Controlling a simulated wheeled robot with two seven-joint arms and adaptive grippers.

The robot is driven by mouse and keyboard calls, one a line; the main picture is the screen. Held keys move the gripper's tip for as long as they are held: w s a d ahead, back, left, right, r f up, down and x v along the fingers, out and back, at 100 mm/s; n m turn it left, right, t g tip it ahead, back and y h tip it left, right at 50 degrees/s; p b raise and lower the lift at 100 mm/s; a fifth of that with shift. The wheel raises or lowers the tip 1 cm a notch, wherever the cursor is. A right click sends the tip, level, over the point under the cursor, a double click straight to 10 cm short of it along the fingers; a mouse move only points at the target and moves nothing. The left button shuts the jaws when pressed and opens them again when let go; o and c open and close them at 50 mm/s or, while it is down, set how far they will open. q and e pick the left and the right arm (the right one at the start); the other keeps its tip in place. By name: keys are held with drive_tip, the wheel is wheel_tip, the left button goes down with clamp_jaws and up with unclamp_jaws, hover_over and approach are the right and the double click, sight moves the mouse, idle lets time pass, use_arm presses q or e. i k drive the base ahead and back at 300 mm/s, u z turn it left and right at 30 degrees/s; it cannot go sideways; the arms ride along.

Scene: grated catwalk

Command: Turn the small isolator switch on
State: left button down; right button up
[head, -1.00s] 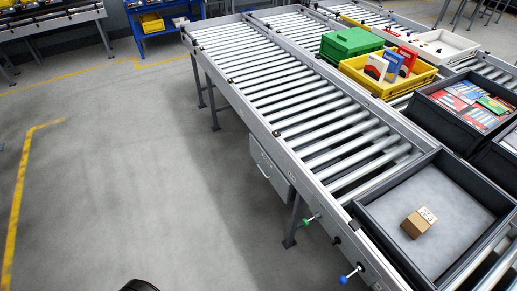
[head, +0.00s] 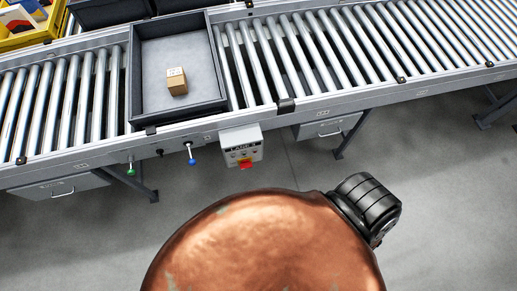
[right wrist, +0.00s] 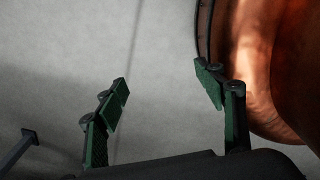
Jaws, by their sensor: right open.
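A small grey control box (head: 241,147) with a dark label strip hangs on the front rail of the roller conveyor, in the middle of the head view. Neither the box nor the switch shows in that view. My left gripper is in neither current view.
The roller conveyor (head: 330,80) runs across the head view. A dark tray (head: 137,80) on it holds a small carton (head: 176,82). A blue knob (head: 192,161) and a green knob (head: 131,170) stick out left of the box. Grey floor (head: 430,190) lies open at right.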

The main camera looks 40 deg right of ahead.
sight(244, 164)
drive_tip(key=z, duration=0.45)
drive_tip(key=k, duration=1.05)
drive_tip(key=z, duration=0.25)
drive_tip(key=i, duration=0.9)
drive_tip(key=z, duration=0.1)
drive_tip(key=k, duration=0.2)
drive_tip(key=z, duration=1.35)
drive_tip(key=k, duration=1.1)
drive_tip(key=u, duration=1.4)
drive_tip(key=i, duration=0.5)
drive_tip(key=z, duration=0.05)
